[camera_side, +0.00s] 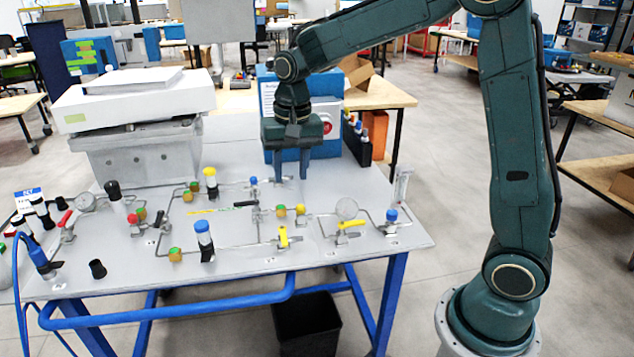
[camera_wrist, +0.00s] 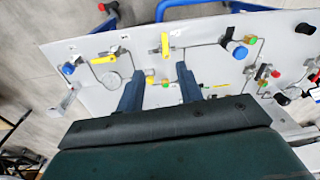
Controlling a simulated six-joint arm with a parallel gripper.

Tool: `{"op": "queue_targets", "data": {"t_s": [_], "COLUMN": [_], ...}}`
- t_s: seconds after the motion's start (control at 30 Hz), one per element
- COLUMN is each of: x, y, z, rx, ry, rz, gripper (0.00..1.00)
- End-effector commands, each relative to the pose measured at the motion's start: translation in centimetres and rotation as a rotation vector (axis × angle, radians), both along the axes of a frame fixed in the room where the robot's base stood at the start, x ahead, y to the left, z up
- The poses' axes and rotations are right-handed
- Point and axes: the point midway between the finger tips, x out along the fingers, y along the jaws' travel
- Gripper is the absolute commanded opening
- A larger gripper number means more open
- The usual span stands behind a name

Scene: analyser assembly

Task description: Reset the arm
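My gripper (camera_side: 291,177) points down over the back right part of the grey panel table (camera_side: 330,270). Its two blue fingers are apart with nothing between them. In the wrist view, my gripper (camera_wrist: 160,71) also shows open and empty, above the panel (camera_wrist: 80,45). A yellow-handled valve (camera_wrist: 165,45) lies beyond the fingertips there, and a round gauge (camera_wrist: 104,58) is to the left. Whether the fingertips touch anything on the panel I cannot tell.
The panel carries thin pipes, valves and fittings, including a blue-capped cylinder (camera_side: 204,240) and a yellow-capped one (camera_side: 210,182). A white analyser (camera_side: 140,110) stands back left. A blue box (camera_side: 330,140) is just behind my gripper. A black bin (camera_side: 306,325) is below the table.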

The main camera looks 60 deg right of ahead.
Motion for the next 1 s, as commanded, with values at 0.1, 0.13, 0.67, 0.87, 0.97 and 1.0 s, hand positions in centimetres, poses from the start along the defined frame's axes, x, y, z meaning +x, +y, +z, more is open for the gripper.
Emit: {"op": "queue_targets", "data": {"t_s": [0.1,0.13,0.67,0.87,0.97,1.0], "x": [-2.2,-2.7,-12.9,-16.8,-18.7,-19.4], "y": [0.3,0.3,1.3,1.5,1.6,1.7], "z": [2.1,2.5,7.5,7.9,7.9,7.8], "rx": [-0.008,-0.010,-0.069,-0.102,-0.120,-0.128], "ry": [-0.042,-0.051,-0.217,-0.276,-0.307,-0.318], "rz": [0.061,0.076,0.348,0.448,0.498,0.519], "gripper": [0.36,0.36,0.36,0.36,0.36,0.36]}}
